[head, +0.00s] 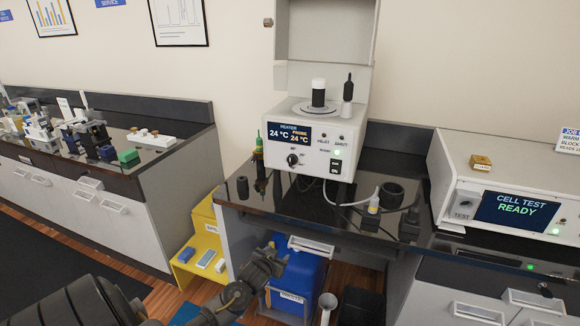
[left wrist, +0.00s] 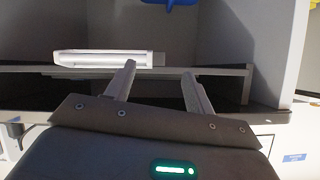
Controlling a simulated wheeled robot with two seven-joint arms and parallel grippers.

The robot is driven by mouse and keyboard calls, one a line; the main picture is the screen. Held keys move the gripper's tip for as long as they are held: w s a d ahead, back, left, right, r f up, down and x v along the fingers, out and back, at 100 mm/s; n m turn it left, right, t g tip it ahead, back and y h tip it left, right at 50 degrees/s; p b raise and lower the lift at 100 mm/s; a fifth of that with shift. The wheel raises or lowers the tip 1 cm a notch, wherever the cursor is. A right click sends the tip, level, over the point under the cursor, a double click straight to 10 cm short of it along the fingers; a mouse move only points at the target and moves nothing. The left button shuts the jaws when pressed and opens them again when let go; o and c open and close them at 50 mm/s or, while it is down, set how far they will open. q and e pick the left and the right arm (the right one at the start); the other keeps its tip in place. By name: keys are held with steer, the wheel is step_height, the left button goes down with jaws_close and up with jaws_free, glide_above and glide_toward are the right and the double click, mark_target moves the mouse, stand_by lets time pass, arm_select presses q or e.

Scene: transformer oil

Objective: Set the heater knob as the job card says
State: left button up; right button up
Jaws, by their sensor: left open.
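The white heater unit (head: 310,127) stands on the dark bench, its display reading 24 °C for heater and 24 °C for probe. Its black heater knob (head: 293,160) is on the lower front, left of a switch marked ON. The job card (head: 569,140) is cut off at the right edge; "WARM", "BLOCK" and "READS" show, but no clear setting. My left gripper (head: 277,252) is below and in front of the bench edge, well short of the knob. In the left wrist view its two fingers (left wrist: 158,80) are apart, with nothing between them. My right gripper is not in view.
A cell test box (head: 513,204) reading READY stands at right. A blue container (head: 300,281) stands under the bench.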

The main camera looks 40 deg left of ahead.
arm_select(q)
steer(key=w+a+r+n+t+y, duration=0.1)
steer(key=w+r+t, duration=0.2)
steer(key=r, duration=1.5)
steer(key=n+t, duration=0.1)
steer(key=t, duration=0.1)
glide_toward(290, 162)
steer(key=p+x, duration=0.2)
steer(key=x, duration=0.6)
steer(key=shift+w+r, duration=0.1)
steer(key=shift+r, duration=0.05)
steer(key=shift+w+a, duration=0.2)
steer(key=shift+w, duration=0.35)
steer(key=c, duration=0.9)
